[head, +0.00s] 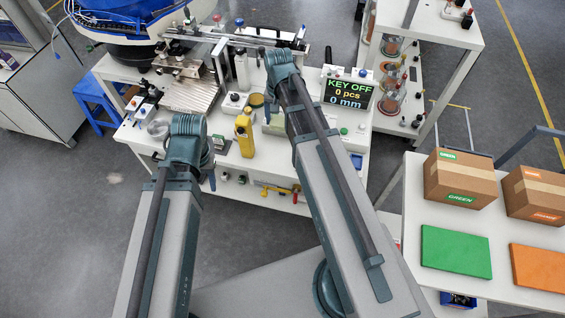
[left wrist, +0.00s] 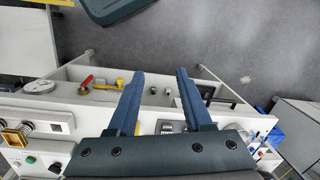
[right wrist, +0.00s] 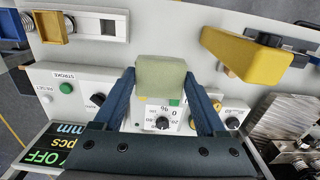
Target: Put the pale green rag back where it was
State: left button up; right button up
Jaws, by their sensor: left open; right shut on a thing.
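The pale green rag (right wrist: 162,78) is a folded block between the fingertips of my right gripper (right wrist: 161,88) in the right wrist view. The right gripper is shut on it, above the white bench with its control panel. In the head view a pale green part of it (head: 273,126) shows beside my right wrist, which hides the rest. My left gripper (left wrist: 160,74) is open and empty at the front edge of the bench in the left wrist view. In the head view its fingers are mostly hidden by the wrist.
A yellow tool (right wrist: 240,53) stands close beside the rag; it also shows in the head view (head: 244,133). A display (head: 348,93) reading KEY OFF stands at the bench's right. A side table holds cardboard boxes (head: 460,180) and green (head: 455,251) and orange (head: 540,268) mats.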

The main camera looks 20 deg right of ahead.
pick_arm(q)
jog(key=shift+o, duration=0.8)
jog(key=shift+s+d+r, duration=0.2)
pick_arm(e)
jog(key=shift+s+d+r, duration=0.15)
jog(key=shift+s+r, duration=0.05)
jog(key=shift+s, duration=0.05)
notch_tip(320, 180, up, 12)
jog(key=p, duration=1.3)
send_over(270, 157)
pick_arm(q)
notch_tip(270, 157, up, 13)
pick_arm(e)
jog(key=r, duration=0.1)
pick_arm(q)
notch_tip(270, 157, down, 28)
jog(key=b, duration=2.7)
pick_arm(e)
notch_tip(270, 157, down, 28)
jog(key=shift+r, duration=0.1)
jog(key=shift+f+b, duration=0.2)
jog(key=shift+b, duration=0.2)
jog(key=o, duration=1.2)
jog(key=shift+o, duration=0.2)
pick_arm(q)
jog(key=shift+r, duration=0.1)
pick_arm(e)
jog(key=shift+r, duration=0.15)
